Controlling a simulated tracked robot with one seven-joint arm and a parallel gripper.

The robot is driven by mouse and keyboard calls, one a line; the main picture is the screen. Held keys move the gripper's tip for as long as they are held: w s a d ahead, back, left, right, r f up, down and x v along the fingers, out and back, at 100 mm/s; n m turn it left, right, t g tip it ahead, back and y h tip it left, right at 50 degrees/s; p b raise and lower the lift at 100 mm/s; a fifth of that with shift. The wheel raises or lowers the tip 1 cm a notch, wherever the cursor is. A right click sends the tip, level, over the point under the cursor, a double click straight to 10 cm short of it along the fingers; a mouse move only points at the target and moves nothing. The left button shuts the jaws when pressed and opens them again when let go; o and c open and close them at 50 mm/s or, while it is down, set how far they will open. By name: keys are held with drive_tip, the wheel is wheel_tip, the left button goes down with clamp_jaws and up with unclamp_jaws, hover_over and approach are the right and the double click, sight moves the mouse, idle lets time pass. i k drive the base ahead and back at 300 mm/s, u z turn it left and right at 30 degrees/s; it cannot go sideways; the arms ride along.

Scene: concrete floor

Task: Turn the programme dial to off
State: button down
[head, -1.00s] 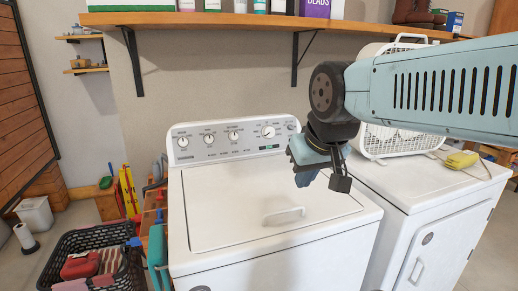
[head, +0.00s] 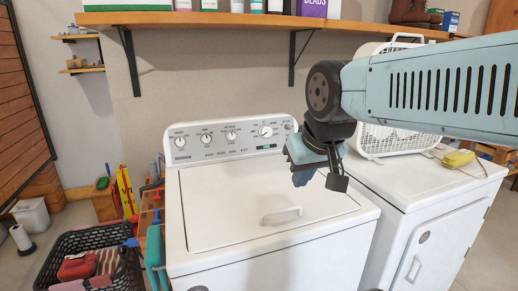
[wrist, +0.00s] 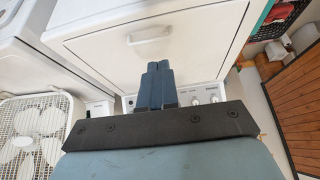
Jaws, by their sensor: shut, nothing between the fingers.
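A white top-loading washer (head: 345,222) stands in the middle of the head view with its lid shut. Its light-grey control panel (head: 200,154) runs along the back. The largest dial, a ringed round one (head: 265,131), is right of centre on the panel; its pointer is too small to read. Three smaller dials are to its left. My gripper (head: 302,179) is shut and empty, above the lid, in front of and below the panel's right end, apart from the dials. In the wrist view its blue fingers (wrist: 152,73) are together and hide part of the panel; smaller dials (wrist: 214,98) show beside them.
A second white machine (head: 407,192) stands at the right, with a white box fan (head: 385,140) and a yellow object (head: 458,159) on top. A wooden shelf (head: 215,18) runs above the panel. A black basket (head: 65,250) is at the lower left.

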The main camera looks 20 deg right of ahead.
sight(264, 132)
drive_tip(key=k, duration=1.25)
drive_tip(key=u, duration=0.55)
drive_tip(key=i, duration=1.55)
drive_tip(key=z, duration=0.55)
